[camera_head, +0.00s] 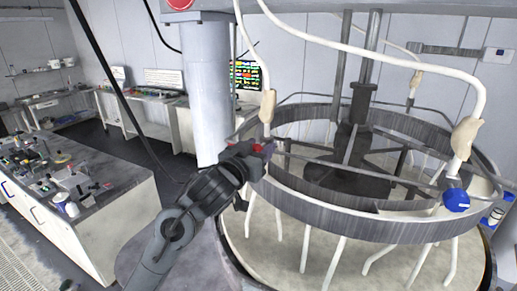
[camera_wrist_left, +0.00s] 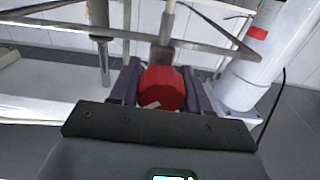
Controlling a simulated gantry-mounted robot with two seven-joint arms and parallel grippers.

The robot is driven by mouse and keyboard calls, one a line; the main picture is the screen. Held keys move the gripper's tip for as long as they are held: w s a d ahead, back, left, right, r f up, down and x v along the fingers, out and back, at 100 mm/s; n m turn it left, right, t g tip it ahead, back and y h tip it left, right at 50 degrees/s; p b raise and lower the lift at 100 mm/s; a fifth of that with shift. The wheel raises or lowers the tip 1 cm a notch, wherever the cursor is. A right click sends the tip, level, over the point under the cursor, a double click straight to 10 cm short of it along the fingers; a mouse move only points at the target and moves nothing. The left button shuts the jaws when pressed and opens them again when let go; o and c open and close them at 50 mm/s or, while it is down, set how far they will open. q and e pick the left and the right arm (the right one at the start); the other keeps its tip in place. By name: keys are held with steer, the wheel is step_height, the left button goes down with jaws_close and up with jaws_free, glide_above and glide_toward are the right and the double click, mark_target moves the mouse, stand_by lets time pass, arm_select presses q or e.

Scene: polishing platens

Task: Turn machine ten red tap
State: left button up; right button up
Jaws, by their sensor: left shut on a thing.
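The red tap (camera_wrist_left: 162,89) shows in the left wrist view, between the two fingers of my left gripper (camera_wrist_left: 160,85). The fingers are shut on it from both sides. In the head view my left gripper (camera_head: 262,155) is at the left rim of the large round polishing machine (camera_head: 350,226). Only small bits of the red tap (camera_head: 257,147) show there, mostly hidden by the gripper. A blue tap (camera_head: 456,199) sits at the machine's right front. My right gripper is in neither view.
A thick white hose (camera_head: 254,62) comes down just above the red tap. A grey column (camera_head: 207,90) stands behind my left arm. A bench (camera_head: 112,195) with many small items is at the left. Dark floor lies between bench and machine.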

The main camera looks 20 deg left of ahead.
arm_select(q)
steer(key=m+p, duration=0.1)
steer(key=m, duration=0.4)
steer(key=shift+d, duration=0.1)
steer(key=o, duration=1)
steer(key=s+a, duration=0.1)
steer(key=s, duration=0.9)
steer(key=shift+s+a, duration=0.15)
steer(key=shift+s, duration=0.25)
